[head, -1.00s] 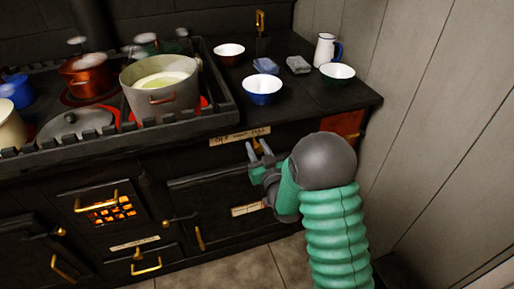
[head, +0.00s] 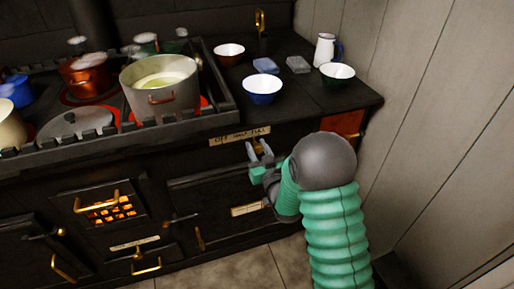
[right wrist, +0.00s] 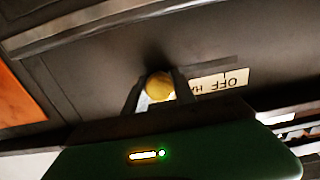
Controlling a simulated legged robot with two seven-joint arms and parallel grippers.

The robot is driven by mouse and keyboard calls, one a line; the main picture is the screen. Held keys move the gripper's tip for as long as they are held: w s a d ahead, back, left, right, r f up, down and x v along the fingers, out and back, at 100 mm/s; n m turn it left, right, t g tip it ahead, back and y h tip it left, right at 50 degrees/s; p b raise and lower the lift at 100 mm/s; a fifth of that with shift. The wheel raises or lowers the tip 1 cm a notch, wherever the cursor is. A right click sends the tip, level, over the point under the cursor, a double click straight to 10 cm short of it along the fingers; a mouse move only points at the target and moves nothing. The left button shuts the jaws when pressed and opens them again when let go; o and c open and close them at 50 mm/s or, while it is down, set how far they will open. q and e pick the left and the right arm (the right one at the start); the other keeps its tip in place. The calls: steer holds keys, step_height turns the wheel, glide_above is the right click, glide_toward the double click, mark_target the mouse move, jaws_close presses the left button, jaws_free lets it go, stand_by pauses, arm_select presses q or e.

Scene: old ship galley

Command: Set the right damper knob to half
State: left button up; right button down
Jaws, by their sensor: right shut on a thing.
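The right damper knob (right wrist: 159,87) is a round brass knob on the dark stove front. In the right wrist view it sits between the two fingers of my right gripper (right wrist: 157,98), which is shut on it. The label plate (right wrist: 222,84) beside the knob reads "OFF" and part of "HALF"; the gripper hides the rest. In the head view the plate (head: 240,136) is just above my right gripper (head: 258,150), and the knob is mostly hidden by the fingers. I cannot tell which mark the knob points to. My left gripper is not in view.
A raised rail (head: 130,128) edges the hob. A wooden wall (head: 440,130) closes the right side.

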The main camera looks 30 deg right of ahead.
mark_target(241, 144)
steer(key=shift+w+a, duration=0.25)
steer(key=shift+a, duration=0.85)
steer(key=shift+w+a, duration=0.25)
steer(key=shift+a, duration=0.8)
steer(key=c, duration=1)
jaws_free()
steer(key=shift+c, duration=0.2)
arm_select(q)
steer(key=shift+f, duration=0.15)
arm_select(e)
steer(key=shift+f, duration=0.1)
